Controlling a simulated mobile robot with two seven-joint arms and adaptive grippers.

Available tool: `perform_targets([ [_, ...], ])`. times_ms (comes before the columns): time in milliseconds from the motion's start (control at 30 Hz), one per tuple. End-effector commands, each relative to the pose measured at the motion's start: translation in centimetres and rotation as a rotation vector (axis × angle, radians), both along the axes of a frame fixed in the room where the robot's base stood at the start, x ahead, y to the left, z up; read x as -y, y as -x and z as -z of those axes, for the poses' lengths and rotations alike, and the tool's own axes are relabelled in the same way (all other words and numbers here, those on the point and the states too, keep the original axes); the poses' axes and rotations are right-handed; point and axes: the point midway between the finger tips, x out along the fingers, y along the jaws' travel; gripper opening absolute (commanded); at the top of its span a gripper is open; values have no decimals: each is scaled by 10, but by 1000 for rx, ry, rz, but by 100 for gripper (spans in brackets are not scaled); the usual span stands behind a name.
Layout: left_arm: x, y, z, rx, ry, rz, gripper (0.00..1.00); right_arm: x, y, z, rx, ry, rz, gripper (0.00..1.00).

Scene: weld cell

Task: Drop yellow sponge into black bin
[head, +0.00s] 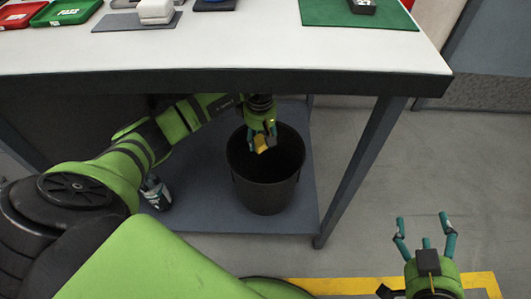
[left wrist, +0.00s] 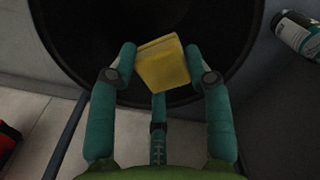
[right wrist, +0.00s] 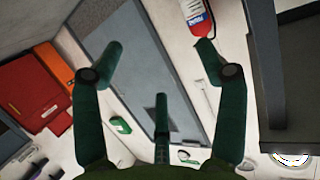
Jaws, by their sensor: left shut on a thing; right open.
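The yellow sponge (head: 262,146) is held by my left gripper (head: 262,138) over the opening of the black bin (head: 264,190). In the left wrist view the sponge (left wrist: 163,63) sits between the fingers of my left gripper (left wrist: 163,70), with the dark inside of the bin (left wrist: 165,98) behind it. The bin stands upright on the lower shelf, under the table top. My right gripper (head: 425,232) is open and empty, out to the right of the table. In the right wrist view its fingers (right wrist: 157,62) are spread with nothing between them.
The white table top (head: 250,45) overhangs the bin and my left arm. A table leg (head: 362,165) stands right of the bin. A bottle (head: 155,193) is on the grey lower shelf (head: 215,205), left of the bin. The floor on the right (head: 440,160) is clear.

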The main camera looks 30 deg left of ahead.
Motion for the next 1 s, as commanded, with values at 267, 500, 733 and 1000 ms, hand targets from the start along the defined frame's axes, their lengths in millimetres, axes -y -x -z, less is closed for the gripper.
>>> perform_targets([
  [267,0,0,10,0,0,0,30,-13,-8,-37,198,-47,-31,73],
  [500,0,0,15,-1,0,1,30,-20,-8,-60,313,-75,-50,73],
  [733,0,0,16,-1,0,1,30,-22,-8,-67,347,-84,-55,73],
  [1000,0,0,16,0,0,0,77,-22,-8,-67,346,-83,-55,73],
])
